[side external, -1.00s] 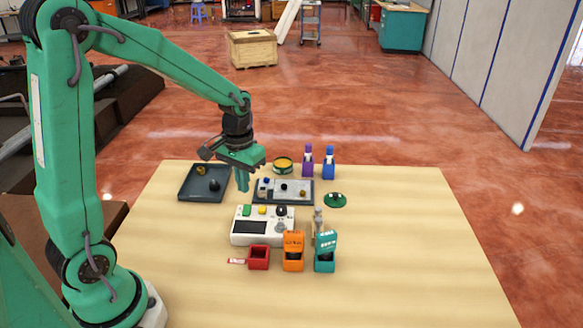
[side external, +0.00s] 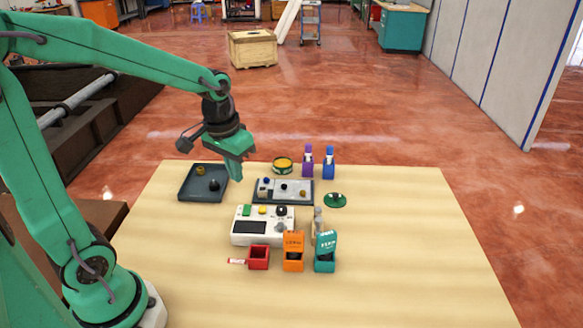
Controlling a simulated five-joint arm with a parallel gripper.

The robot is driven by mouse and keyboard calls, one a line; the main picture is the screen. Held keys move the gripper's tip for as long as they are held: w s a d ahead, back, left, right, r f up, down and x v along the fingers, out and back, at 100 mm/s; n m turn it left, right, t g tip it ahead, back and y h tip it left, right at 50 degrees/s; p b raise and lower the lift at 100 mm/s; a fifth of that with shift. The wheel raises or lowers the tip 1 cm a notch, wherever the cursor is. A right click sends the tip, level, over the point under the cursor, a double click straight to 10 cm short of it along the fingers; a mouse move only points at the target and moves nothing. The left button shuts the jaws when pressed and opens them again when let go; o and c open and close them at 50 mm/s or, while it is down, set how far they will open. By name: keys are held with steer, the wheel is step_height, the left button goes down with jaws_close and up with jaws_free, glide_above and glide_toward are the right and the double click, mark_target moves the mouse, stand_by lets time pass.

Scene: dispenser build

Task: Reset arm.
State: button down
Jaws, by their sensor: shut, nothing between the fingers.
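My gripper (side external: 238,174) is shut and empty. It points down in the air near the back of the wooden table (side external: 400,250), with its fingertips showing between the dark tray (side external: 183,194) and the grey fixture plate (side external: 308,202). The fingers look apart from both, though the exact height is hard to tell. My green arm reaches in from the left.
The dark tray holds a yellow part (side external: 200,170) and a black part (side external: 214,184). A white device (side external: 247,240), red box (side external: 258,258), orange box (side external: 292,262), teal box (side external: 324,263), purple bottle (side external: 308,162) and blue bottle (side external: 329,163) stand nearby. The right of the table is clear.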

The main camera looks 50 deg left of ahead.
steer(key=s+d+r+m+t, duration=0.2)
steer(key=s+d+r+t, duration=0.2)
steer(key=s+r, duration=0.3)
steer(key=shift+s+d, duration=0.25)
steer(key=shift+s, duration=1.4)
